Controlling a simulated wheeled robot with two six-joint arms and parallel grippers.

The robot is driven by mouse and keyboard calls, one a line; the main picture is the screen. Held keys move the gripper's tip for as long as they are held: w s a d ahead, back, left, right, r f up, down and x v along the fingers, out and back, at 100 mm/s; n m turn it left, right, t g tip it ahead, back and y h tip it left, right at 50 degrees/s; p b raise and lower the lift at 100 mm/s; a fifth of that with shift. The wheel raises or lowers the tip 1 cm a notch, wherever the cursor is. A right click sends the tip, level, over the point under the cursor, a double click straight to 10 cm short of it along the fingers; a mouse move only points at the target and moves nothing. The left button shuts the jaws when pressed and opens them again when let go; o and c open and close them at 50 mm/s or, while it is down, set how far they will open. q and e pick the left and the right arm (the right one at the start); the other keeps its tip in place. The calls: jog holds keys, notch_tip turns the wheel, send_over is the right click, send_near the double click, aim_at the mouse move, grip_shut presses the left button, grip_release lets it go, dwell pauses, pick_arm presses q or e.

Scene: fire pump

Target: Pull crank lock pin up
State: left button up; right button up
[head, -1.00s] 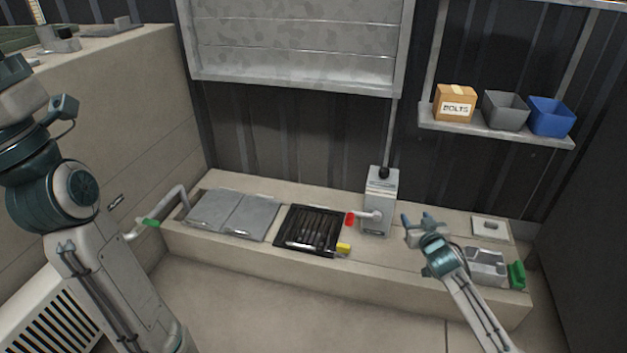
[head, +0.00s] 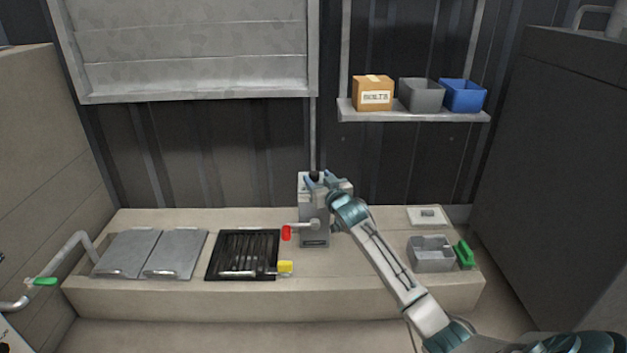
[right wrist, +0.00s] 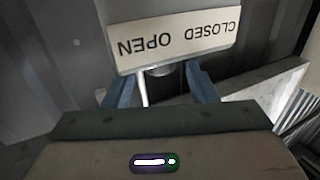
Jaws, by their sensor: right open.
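A grey crank box (head: 314,228) stands on the low bench against the wall. A black knob (head: 314,176) shows at its top; I cannot tell for certain that it is the lock pin. A crank with a red handle (head: 286,233) sticks out to the left from its front. My right gripper (head: 320,182) is open at the box's top, its blue fingertips beside the knob in the picture. In the right wrist view the open fingers (right wrist: 161,88) stand below an upside-down OPEN/CLOSED label (right wrist: 175,42), with a thin pale rod between them. Contact is unclear. My left gripper is out of view.
Left of the box are a black grate (head: 240,255), a yellow handle (head: 286,267) and grey lids (head: 150,253). To the right are a grey tray (head: 432,265) and a green handle (head: 464,254). A shelf (head: 410,115) holds a BOLTS box and two bins.

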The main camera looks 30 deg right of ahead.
aim_at(317, 176)
jog(key=shift+w+d+b, duration=0.15)
jog(key=shift+w+b, duration=0.2)
jog(key=shift+w, duration=0.5)
jog(key=shift+w+d+b, duration=0.15)
jog(key=shift+w+b, duration=0.15)
jog(key=shift+w, duration=0.55)
grip_shut()
